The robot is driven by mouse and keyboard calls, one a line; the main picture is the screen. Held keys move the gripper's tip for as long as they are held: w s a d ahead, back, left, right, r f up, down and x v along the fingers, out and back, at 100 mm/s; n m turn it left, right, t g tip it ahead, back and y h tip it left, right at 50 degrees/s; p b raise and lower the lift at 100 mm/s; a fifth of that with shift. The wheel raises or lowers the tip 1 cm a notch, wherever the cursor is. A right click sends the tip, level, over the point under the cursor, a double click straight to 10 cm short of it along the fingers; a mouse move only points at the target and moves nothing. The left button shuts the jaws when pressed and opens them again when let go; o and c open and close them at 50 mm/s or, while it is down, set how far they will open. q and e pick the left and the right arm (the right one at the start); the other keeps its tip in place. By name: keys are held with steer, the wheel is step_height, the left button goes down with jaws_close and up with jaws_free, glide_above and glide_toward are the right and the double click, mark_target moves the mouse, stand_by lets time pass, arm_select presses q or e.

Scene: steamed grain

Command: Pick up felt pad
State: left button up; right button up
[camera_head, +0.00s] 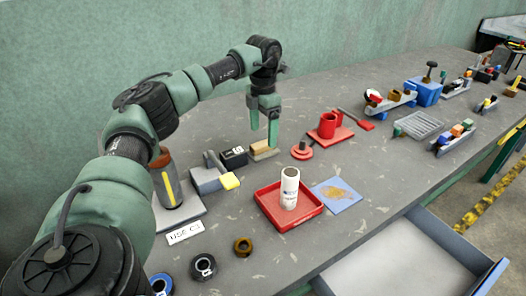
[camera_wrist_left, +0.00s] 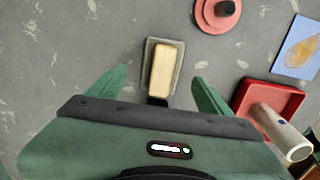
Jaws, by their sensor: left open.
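The felt pad (camera_head: 263,151) looks like a small tan block with a grey-green edge. It lies flat on the grey workbench, and in the wrist view (camera_wrist_left: 162,70) it is upright in the picture, between and ahead of the fingers. My left gripper (camera_head: 264,135) points down just above the pad, open and empty. Its two green fingers also show in the wrist view (camera_wrist_left: 155,88), one on each side of the pad, apart from it. My right gripper is not in view.
A dark box (camera_head: 234,158) stands close left of the pad, and a red round piece (camera_head: 302,151) lies to its right. A red tray (camera_head: 267,203) holding a white cylinder (camera_head: 289,188) is nearer the front. A blue sheet (camera_head: 336,195) lies beside it. An open drawer (camera_head: 405,262) juts out in front.

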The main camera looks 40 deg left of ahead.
mark_target(263, 143)
arm_select(q)
steer(key=f, duration=0.3)
steer(key=shift+s+d+f, duration=0.1)
steer(key=shift+s+f, duration=0.1)
steer(key=shift+f, duration=0.9)
steer(key=c, duration=1.5)
steer(key=shift+r, duration=0.15)
step_height(263, 143, up, 20)
steer(key=shift+p, duration=0.4)
